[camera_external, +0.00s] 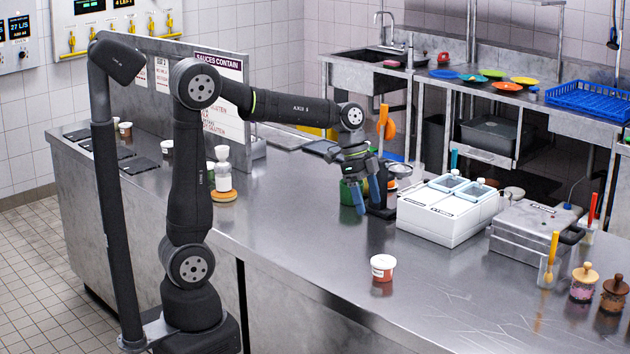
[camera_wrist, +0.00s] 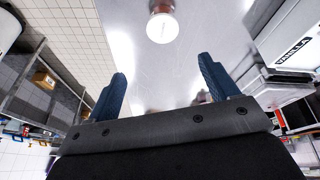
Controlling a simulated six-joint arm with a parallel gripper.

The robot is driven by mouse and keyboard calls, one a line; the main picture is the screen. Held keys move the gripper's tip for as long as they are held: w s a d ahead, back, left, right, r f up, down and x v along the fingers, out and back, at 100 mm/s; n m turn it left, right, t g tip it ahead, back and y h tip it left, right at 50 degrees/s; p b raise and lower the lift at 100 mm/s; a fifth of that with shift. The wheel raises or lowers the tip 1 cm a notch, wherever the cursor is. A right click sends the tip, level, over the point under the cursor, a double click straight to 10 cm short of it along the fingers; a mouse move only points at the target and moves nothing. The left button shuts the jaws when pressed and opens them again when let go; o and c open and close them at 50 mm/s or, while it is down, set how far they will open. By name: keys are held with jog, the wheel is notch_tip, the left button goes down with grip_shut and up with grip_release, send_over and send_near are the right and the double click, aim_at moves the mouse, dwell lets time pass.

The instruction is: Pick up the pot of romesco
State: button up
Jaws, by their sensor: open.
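A small tub with a white lid and a reddish-brown side (camera_external: 383,267) stands alone on the steel counter, in front of the white bin unit. Its label is too small to read, so I cannot tell whether it is the romesco. A tub (camera_wrist: 161,27) also shows at the top middle of the wrist view, lid facing me, beyond my fingertips. My gripper (camera_external: 366,203) points down above the counter, behind and left of that tub and apart from it. Its two blue fingers (camera_wrist: 162,77) are spread, with nothing between them.
Other small tubs (camera_external: 125,129) stand at the counter's far left. The white bin unit (camera_external: 440,212) and a steel appliance (camera_external: 530,233) stand right of my gripper. Utensils and green containers crowd behind it. Jars (camera_external: 584,283) stand at the right. Counter around the front tub is clear.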

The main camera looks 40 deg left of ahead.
jog(key=m, duration=0.2)
send_near(383, 260)
jog(key=x, duration=1)
jog(key=shift+d, duration=0.1)
jog(key=c, duration=0.9)
jog(key=shift+c, duration=0.2)
